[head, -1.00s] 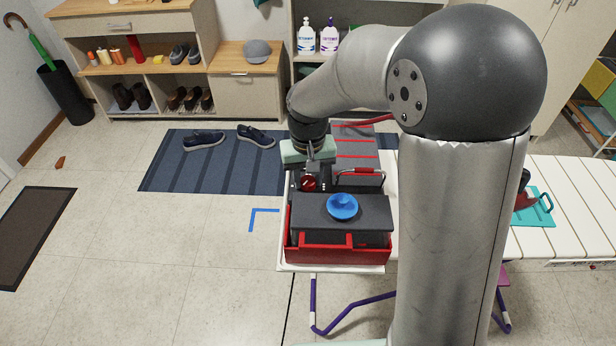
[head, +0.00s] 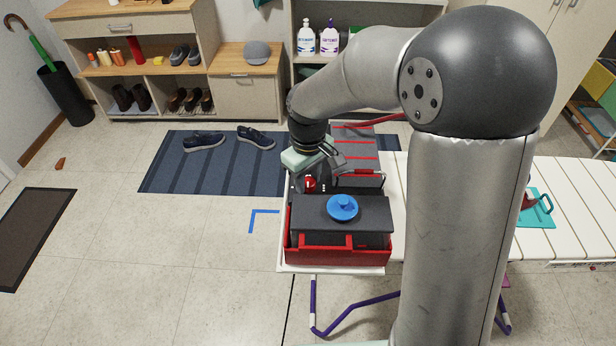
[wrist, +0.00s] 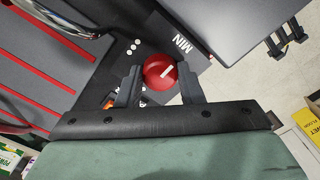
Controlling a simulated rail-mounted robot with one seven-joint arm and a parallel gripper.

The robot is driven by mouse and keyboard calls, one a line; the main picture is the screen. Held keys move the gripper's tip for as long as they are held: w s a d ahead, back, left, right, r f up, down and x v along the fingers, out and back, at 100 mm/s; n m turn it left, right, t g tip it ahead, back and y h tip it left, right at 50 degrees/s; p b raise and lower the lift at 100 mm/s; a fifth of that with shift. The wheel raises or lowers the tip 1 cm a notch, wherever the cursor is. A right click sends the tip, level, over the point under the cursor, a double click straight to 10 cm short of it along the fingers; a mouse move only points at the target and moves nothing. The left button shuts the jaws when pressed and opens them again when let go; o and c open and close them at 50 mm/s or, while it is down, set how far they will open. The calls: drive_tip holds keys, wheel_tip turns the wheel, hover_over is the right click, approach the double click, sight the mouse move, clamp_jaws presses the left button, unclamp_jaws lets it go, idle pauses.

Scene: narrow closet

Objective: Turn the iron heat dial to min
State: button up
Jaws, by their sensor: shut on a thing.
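The heat dial is a red round knob (wrist: 160,72) with a white pointer line, seen in the middle of the wrist view. The line points up and right, toward the white MIN label (wrist: 182,43) on the dark panel. My gripper (wrist: 160,80) is shut on the knob, with one dark finger on each side of it. In the head view the red knob (head: 310,184) shows at the front left of the grey and red iron station, under my gripper (head: 311,178). White dots and an orange mark lie on the panel to the left of the knob.
A grey board with red stripes (head: 355,150) lies behind. A teal pad (head: 537,208) lies on the white slatted board at right.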

sight(308, 182)
idle(0.3)
drive_tip(key=o, duration=1)
wheel_tip(308, 182, up, 18)
drive_tip(key=shift+f, duration=0.25)
